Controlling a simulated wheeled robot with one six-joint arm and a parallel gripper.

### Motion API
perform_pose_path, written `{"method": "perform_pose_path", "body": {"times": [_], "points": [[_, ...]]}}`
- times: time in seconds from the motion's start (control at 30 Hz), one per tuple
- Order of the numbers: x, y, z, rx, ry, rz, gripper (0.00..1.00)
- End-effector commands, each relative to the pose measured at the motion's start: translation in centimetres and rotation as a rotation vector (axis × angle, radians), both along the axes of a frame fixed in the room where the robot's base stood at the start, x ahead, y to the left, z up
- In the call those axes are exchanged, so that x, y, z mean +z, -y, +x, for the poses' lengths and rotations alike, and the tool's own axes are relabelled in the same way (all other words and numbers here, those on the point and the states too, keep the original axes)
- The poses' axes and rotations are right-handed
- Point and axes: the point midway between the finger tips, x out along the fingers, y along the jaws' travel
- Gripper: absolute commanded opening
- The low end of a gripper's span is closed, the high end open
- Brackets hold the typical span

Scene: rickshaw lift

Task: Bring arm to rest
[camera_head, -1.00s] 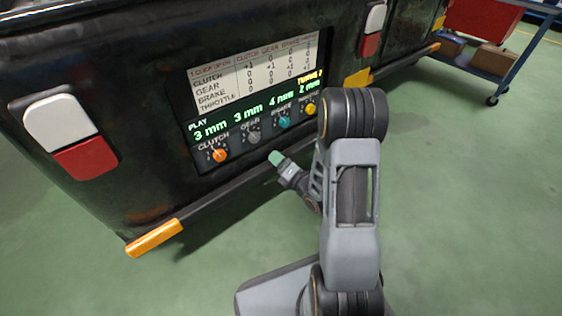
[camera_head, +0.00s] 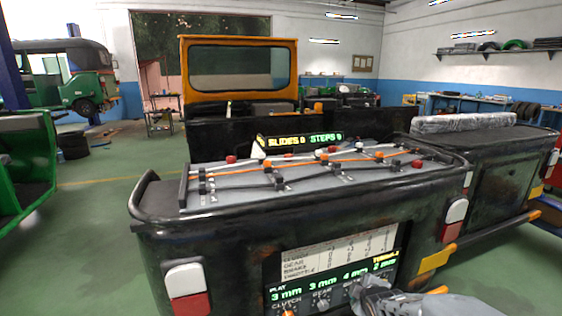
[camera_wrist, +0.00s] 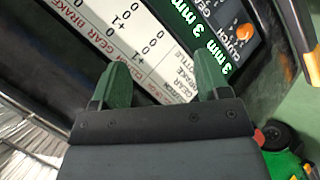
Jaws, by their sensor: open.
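My gripper (camera_wrist: 162,78) shows in the wrist view with its two green fingertips spread apart and nothing between them. It faces the rear panel of the black vehicle. Part of my arm (camera_head: 425,304) shows at the bottom edge of the head view, in front of the panel's lower right. The gripper itself cannot be made out there. The panel's display (camera_head: 318,283) reads 3 mm, 3 mm, 4 mm and 2 mm. An orange clutch knob (camera_wrist: 244,32) shows beyond the right fingertip in the wrist view. My arm hides the knobs at the panel's right.
The black vehicle (camera_head: 205,236) fills the front. Its top deck (camera_head: 300,187) carries rods, cables and red and orange knobs. A sign (camera_head: 299,141) reads SLIDES and STEPS. A green vehicle (camera_head: 24,165) stands at the left. Green floor (camera_head: 110,210) is open between them.

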Motion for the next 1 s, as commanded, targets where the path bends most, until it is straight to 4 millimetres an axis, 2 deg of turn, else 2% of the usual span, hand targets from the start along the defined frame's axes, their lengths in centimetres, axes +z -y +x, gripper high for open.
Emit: {"method": "perform_pose_path", "body": {"times": [0.03, 0.1, 0.2, 0.3, 0.4, 0.5, 0.63, 0.77, 1.0], "points": [[5.5, -0.4, -1.2, -0.087, -0.038, 0.080, 0.69], [9.1, -0.9, -3.1, -0.218, -0.110, 0.194, 0.69], [13.6, -1.8, -6.1, -0.404, -0.201, 0.346, 0.69], [17.3, -3.0, -9.1, -0.566, -0.286, 0.478, 0.69], [20.2, -4.0, -11.7, -0.697, -0.358, 0.577, 0.69], [22.2, -4.8, -13.7, -0.796, -0.415, 0.643, 0.69], [23.5, -5.4, -15.4, -0.874, -0.462, 0.690, 0.69], [23.9, -5.5, -16.1, -0.906, -0.482, 0.708, 0.69], [23.8, -5.6, -16.1, -0.911, -0.485, 0.709, 0.69]]}}
